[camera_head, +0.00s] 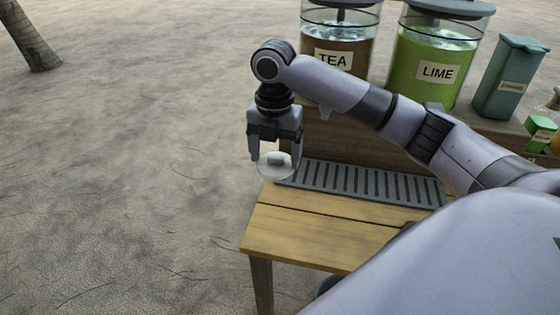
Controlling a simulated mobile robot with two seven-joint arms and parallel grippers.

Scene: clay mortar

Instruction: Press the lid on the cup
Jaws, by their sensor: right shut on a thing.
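My right gripper (276,152) points down over the left end of the wooden table. It is shut on a pale, see-through round lid (265,172), whose small grey middle part shows between the fingers. The lid looks about level, near the table's left edge and the left end of the drip grate. I cannot make out a cup under the lid or elsewhere. My left gripper is not in view.
A wooden table (310,234) carries a grey slotted drip grate (360,183). Behind stand a TEA dispenser (338,30), a LIME dispenser (437,48) and a green-grey bin (510,78). A small green box (541,124) is at right. Sandy ground is open at left.

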